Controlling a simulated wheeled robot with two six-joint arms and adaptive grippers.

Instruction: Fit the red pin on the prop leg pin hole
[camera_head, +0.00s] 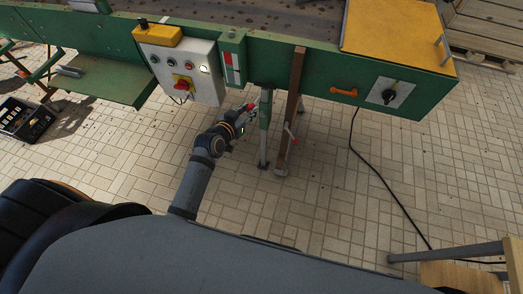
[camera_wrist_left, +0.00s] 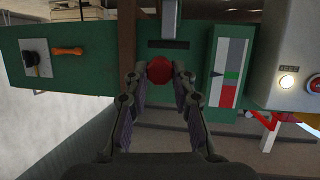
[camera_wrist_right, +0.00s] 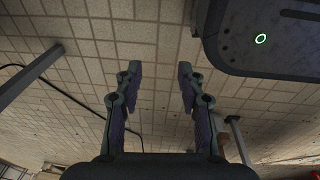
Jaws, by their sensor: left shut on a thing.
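My left gripper (camera_head: 247,108) is shut on the red pin (camera_wrist_left: 159,70). The pin's round red head shows between the two fingertips in the left wrist view, and its shaft is hidden. In the head view the red pin (camera_head: 251,105) is just left of the green and grey prop leg (camera_head: 265,125), below the machine. I cannot tell whether it touches the leg, and the pin hole is not discernible. My right gripper (camera_wrist_right: 157,75) is open and empty above the tiled floor in the right wrist view.
The green machine frame (camera_head: 285,75) hangs over the leg. A control box (camera_head: 185,70) is above left.

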